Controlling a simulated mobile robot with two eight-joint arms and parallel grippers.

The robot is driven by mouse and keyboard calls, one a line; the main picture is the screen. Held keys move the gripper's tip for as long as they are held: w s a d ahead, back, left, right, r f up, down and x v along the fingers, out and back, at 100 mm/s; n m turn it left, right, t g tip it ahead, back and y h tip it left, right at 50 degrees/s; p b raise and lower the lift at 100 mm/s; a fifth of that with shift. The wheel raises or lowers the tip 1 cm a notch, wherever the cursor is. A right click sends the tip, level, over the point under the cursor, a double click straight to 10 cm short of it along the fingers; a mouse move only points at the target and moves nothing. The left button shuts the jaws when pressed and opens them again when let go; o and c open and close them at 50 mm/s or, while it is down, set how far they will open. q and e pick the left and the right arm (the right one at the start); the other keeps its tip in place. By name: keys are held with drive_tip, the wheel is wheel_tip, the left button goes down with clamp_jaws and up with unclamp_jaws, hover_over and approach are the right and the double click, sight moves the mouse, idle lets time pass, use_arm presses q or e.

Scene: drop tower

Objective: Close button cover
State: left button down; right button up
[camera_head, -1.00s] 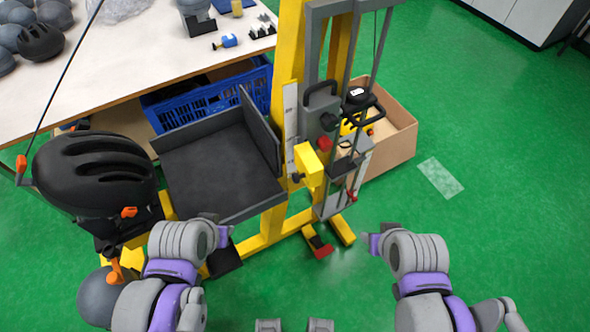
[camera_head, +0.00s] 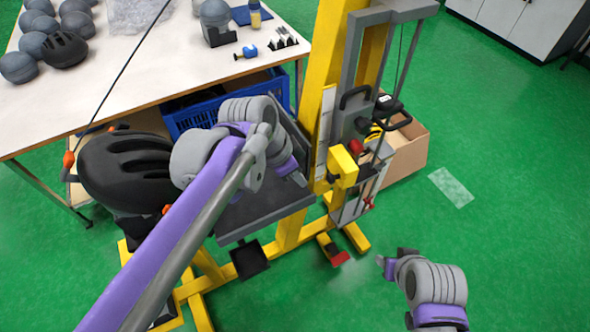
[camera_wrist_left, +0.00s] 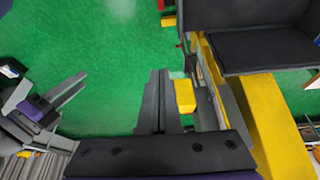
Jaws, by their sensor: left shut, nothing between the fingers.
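A yellow box-like part (camera_head: 343,165) sticks out from the yellow drop tower (camera_head: 330,90) at mid height; I cannot tell whether it is the button cover or its housing. A small red part (camera_head: 384,151) shows to its right. My left gripper (camera_head: 301,180) is raised over the dark tray, just left of the yellow part and apart from it in the picture. In the left wrist view its shut, empty fingers (camera_wrist_left: 160,100) lie beside the yellow part (camera_wrist_left: 185,95). My right gripper (camera_head: 384,264) is low at the right, over the floor; its jaws are too small to read.
A dark tray (camera_head: 235,222) is fixed to the tower's left side, partly hidden by my left arm. A black helmet (camera_head: 125,172) hangs left of it. A cardboard box (camera_head: 412,150) is behind the tower. Green floor is clear at right.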

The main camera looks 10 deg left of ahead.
sight(336, 169)
use_arm(q)
drive_tip(key=w+d+f, duration=0.3)
drive_tip(key=d+f, duration=0.1)
drive_tip(key=shift+d+f, duration=0.15)
drive_tip(key=shift+d, duration=0.2)
drive_tip(key=shift+w, duration=0.1)
